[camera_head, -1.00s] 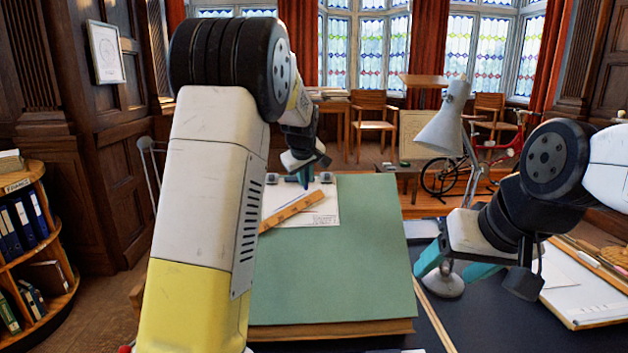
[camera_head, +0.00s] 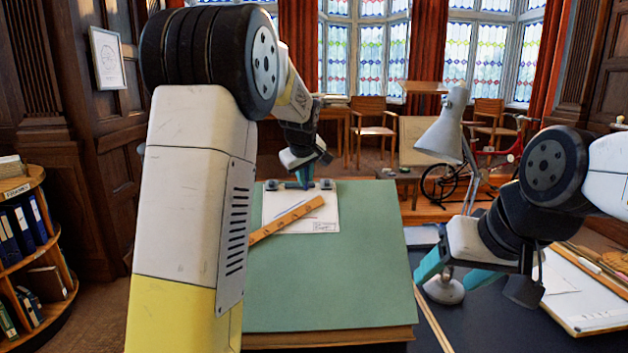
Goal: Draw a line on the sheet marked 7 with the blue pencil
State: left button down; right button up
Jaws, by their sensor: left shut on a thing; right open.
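A white sheet (camera_head: 318,215) lies at the top of the green drafting board (camera_head: 330,270), under dark clips. Its label is too small to read, so I cannot confirm the 7. My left gripper (camera_head: 304,183) is at the sheet's upper edge, pointing down and shut on a slim thing. That appears to be the blue pencil, mostly hidden by the fingers; I cannot tell whether its tip touches the paper. No drawn line is clear there. My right gripper (camera_head: 452,277) is open and empty, over the dark table by the lamp's base.
A grey desk lamp (camera_head: 441,138) stands behind my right gripper. Another board with paper (camera_head: 580,305) lies at the right. The green board's front is clear.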

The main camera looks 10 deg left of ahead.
pick_arm(q)
jog(key=shift+w+r+v, duration=0.15)
jog(key=shift+v, duration=0.85)
jog(key=shift+w+r+v, duration=0.1)
jog(key=shift+w+v, duration=0.05)
jog(key=shift+v, duration=0.9)
jog(key=shift+w+r+v, duration=0.15)
jog(key=shift+w+v, duration=0.05)
jog(key=shift+v, duration=0.8)
jog(key=shift+d, duration=0.1)
